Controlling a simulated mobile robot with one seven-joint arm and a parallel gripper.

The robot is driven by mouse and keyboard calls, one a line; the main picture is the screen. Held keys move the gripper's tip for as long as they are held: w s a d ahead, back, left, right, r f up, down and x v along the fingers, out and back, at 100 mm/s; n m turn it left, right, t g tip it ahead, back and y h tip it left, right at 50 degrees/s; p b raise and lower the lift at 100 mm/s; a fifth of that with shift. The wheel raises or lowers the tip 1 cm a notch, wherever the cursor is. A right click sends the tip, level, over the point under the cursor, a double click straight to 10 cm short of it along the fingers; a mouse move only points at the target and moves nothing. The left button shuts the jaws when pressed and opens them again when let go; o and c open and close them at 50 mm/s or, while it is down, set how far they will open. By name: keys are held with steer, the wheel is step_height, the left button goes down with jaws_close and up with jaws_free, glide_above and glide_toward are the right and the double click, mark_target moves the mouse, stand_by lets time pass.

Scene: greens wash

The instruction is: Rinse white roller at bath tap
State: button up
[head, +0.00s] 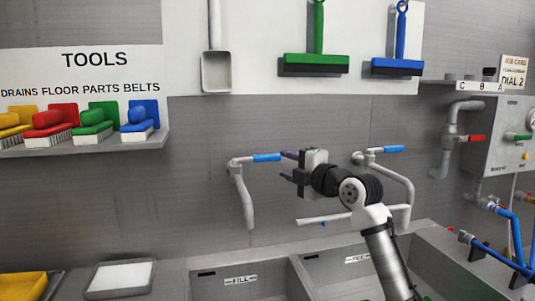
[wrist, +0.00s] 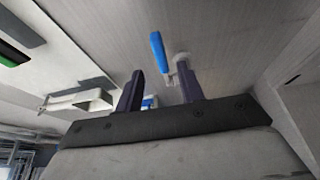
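My gripper (head: 288,166) is open, its two dark fingers pointing left and apart; in the wrist view, nothing is between the fingertips. The left tap (head: 241,176) is on the wall above the basin marked FILL, with a blue lever (head: 267,157) just left of my upper finger. That lever or a similar one shows beyond the fingers in the wrist view (wrist: 158,50). A right tap (head: 405,190) with a blue lever (head: 393,149) is behind my wrist. I cannot make out a white roller for certain; a flat white block (head: 121,275) lies in a tray at lower left.
Two basins, a FILL basin (head: 240,291) and one to its right, are below the arm. A shelf (head: 85,143) of coloured brushes is at left. Squeegees hang on the white board (head: 262,70) above. Pipes and a control panel (head: 515,135) are at right.

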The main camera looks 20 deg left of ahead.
mark_target(271, 159)
steer(key=p+x, duration=0.2)
steer(key=x, duration=0.6)
steer(key=shift+w+a+p, duration=0.2)
steer(key=shift+a+p, duration=0.1)
jaws_close()
